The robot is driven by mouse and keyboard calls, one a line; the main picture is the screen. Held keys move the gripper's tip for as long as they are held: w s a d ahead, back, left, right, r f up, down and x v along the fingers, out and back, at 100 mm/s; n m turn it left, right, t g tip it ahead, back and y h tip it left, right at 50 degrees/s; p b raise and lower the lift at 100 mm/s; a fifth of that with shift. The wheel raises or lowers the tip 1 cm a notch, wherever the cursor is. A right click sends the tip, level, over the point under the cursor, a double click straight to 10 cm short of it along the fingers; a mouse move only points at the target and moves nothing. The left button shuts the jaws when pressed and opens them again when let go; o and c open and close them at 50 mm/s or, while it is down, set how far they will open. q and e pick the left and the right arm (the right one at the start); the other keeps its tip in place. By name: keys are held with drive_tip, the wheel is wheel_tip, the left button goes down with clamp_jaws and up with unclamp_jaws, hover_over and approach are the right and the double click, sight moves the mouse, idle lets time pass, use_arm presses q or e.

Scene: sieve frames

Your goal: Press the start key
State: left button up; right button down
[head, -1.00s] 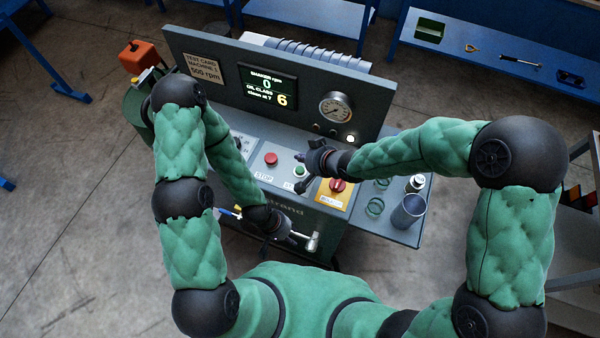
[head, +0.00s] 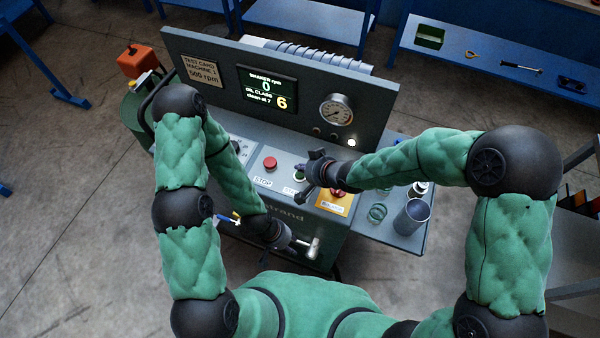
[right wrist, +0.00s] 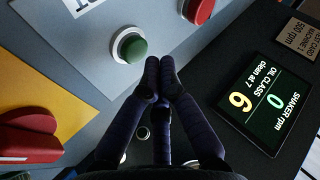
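The green start key (right wrist: 130,47) is a round button in a pale ring, seen clearly in the right wrist view. In the head view it is mostly hidden by my right gripper, above the partly covered START label (head: 290,191). My right gripper (head: 311,172) is over the panel at the key. In the right wrist view its fingertips (right wrist: 158,72) are together and empty, just beside the key; I cannot tell whether they touch it. My left gripper (head: 277,236) is low at the machine's front, by a pale metal handle (head: 313,247); its fingers are not clear.
The red STOP button (head: 270,164) is left of the key. A red rotary switch on a yellow plate (head: 333,203) is to the right. The display (head: 267,88) reads shaker 0 rpm, oil class 6. A grey cup (head: 411,216) and green rings (head: 377,213) stand on the right shelf.

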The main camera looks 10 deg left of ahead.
sight(303, 175)
drive_tip(key=shift+f, duration=0.1)
idle(0.7)
drive_tip(key=shift+f, duration=0.35)
drive_tip(key=shift+f+b, duration=0.45)
drive_tip(key=shift+b, duration=0.05)
idle(0.7)
idle(0.3)
drive_tip(key=shift+r+p, duration=0.9)
drive_tip(key=shift+p, duration=0.1)
wheel_tip(303, 175, up, 5)
drive_tip(key=p, duration=0.5)
drive_tip(key=shift+r, duration=0.1)
